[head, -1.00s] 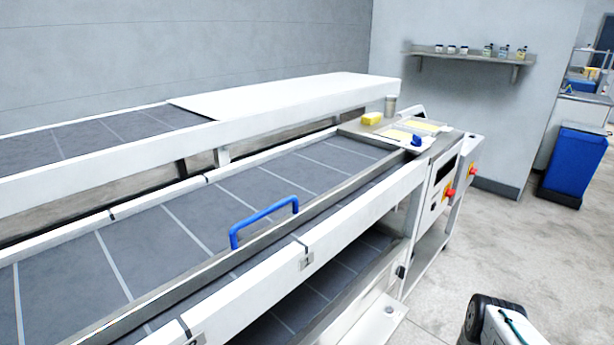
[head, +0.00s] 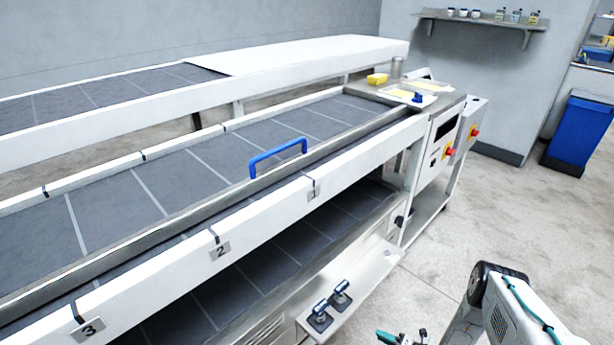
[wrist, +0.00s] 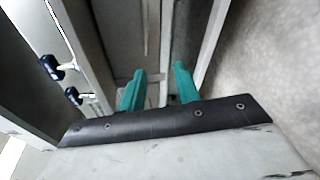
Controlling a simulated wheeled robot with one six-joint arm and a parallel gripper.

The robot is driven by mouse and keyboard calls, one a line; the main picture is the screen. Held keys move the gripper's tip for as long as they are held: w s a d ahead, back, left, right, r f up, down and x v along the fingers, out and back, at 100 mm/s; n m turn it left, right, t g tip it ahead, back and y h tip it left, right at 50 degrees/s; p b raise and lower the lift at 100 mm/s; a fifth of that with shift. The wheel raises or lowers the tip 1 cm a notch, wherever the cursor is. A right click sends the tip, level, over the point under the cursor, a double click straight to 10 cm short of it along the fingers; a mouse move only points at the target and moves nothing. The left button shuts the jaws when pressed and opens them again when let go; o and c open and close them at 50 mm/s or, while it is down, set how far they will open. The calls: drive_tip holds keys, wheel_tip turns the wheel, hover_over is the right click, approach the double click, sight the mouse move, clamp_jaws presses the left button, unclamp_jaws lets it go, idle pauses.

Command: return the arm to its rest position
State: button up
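My gripper (wrist: 158,80) shows in the wrist view as two teal fingers standing apart with an empty gap between them. In the head view my gripper (head: 402,338) shows only in part at the bottom edge, low over the floor side of the machine. My arm (head: 505,310) is at the bottom right of the head view, in front of the sheeter (head: 365,165). Nothing is held.
Two black-based levers (head: 330,305) sit on the low ledge near my gripper. Red knobs (head: 450,151) are on the end panel. A blue bin (head: 580,130) stands at right. Floor (head: 440,245) between is clear.

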drive_tip(key=s+a+r+n+g+h, duration=0.15)
drive_tip(key=r+n+g, duration=0.55)
drive_tip(key=r+n, duration=1.05)
drive_tip(key=s+r+n+g, duration=0.3)
drive_tip(key=r+n+g, duration=0.5)
drive_tip(key=r, duration=1.8)
drive_tip(key=s+r+n+t+h, duration=0.2)
drive_tip(key=s+r+n, duration=0.3)
drive_tip(key=s+r, duration=0.3)
drive_tip(key=s+r+n+t+h, duration=0.2)
drive_tip(key=s+r+n+h, duration=0.3)
drive_tip(key=r, duration=0.8)
drive_tip(key=s+r+n+t+h, duration=0.3)
drive_tip(key=s+r+n, duration=0.2)
drive_tip(key=s+r, duration=0.6)
drive_tip(key=shift+d+r+h, duration=0.15)
drive_tip(key=shift+r+h, duration=0.1)
drive_tip(key=shift+h, duration=0.1)
